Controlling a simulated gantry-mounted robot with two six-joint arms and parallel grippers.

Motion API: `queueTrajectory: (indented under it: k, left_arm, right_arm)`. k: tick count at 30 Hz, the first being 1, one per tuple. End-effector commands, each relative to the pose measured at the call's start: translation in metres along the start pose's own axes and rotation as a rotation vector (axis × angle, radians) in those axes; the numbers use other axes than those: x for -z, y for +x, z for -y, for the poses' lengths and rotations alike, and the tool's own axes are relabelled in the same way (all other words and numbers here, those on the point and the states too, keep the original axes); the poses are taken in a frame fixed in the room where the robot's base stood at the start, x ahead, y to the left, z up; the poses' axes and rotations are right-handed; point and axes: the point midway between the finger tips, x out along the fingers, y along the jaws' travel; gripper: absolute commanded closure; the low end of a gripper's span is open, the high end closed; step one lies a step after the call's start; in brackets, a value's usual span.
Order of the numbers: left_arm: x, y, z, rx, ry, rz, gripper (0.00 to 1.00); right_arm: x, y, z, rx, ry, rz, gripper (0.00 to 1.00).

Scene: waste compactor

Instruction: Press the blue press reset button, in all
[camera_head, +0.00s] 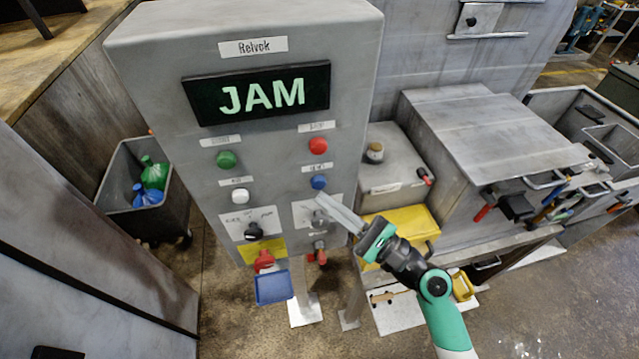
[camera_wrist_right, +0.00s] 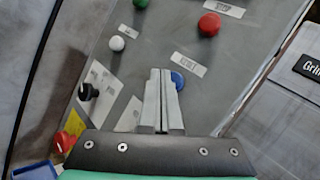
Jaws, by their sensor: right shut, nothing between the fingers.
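The blue press reset button (camera_head: 318,182) sits on the grey control panel (camera_head: 270,150), below the red button (camera_head: 318,146). In the right wrist view the blue button (camera_wrist_right: 177,80) is partly hidden behind my fingertips. My right gripper (camera_head: 322,200) is shut and empty, with its tips just below the blue button in the head view. In the right wrist view the gripper (camera_wrist_right: 161,72) points at the panel beside the button. I cannot tell whether it touches the panel. My left gripper is not in view.
The panel's display (camera_head: 260,93) reads JAM. A yellow box (camera_head: 405,222) stands right of the panel, and a grey bin (camera_head: 130,205) stands left.

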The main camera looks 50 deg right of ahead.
Motion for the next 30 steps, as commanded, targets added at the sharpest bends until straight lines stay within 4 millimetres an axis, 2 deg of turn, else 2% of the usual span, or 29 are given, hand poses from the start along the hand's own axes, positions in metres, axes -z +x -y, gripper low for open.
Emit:
queueTrajectory:
  k: [15,30]
  left_arm:
    - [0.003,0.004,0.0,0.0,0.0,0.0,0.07]
    - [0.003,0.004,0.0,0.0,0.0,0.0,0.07]
  right_arm:
    - [-0.024,-0.032,-0.024,-0.001,0.002,0.0,1.0]
    - [-0.025,-0.034,-0.025,0.0,0.001,0.0,1.0]
